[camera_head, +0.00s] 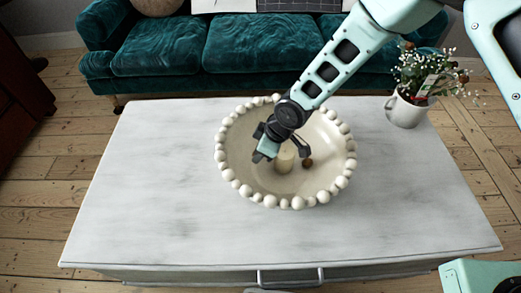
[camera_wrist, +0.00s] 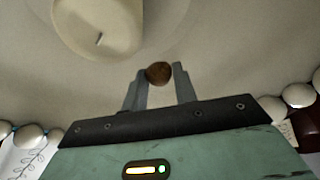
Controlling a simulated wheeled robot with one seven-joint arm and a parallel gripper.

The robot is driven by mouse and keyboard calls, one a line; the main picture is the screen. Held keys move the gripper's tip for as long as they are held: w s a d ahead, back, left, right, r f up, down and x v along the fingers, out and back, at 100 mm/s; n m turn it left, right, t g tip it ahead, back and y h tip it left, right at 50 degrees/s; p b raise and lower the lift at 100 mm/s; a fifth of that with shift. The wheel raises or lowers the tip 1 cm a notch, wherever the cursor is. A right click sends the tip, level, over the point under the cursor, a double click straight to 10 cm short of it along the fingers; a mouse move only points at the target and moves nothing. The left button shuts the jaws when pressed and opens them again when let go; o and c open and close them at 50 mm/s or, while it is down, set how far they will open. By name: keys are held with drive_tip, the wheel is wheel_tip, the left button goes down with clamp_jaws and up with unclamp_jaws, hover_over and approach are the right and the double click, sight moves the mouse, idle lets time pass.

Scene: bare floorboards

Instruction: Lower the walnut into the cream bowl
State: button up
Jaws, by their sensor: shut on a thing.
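The cream bowl (camera_head: 232,170), rimmed with round beads, stands on the white table. The walnut (camera_head: 307,163) is a small brown ball at my fingertips. In the wrist view my gripper (camera_wrist: 160,72) is shut on the walnut (camera_wrist: 159,73), which sits between the two fingertips against the pale bowl inside (camera_wrist: 225,45). I cannot tell whether the walnut touches the bowl's floor.
A white mug with flowers (camera_head: 405,110) stands at the table's back right. The white table (camera_head: 130,190) is clear on the left. A teal sofa (camera_head: 260,45) is behind.

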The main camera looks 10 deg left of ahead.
sight(256, 167)
drive_tip(key=shift+f+b, duration=1.55)
drive_tip(key=shift+f, duration=0.85)
idle(0.9)
drive_tip(key=o, duration=1)
drive_tip(key=shift+s, duration=0.1)
drive_tip(key=p+v, duration=0.4)
drive_tip(key=v, duration=1.3)
drive_tip(key=shift+r, duration=0.3)
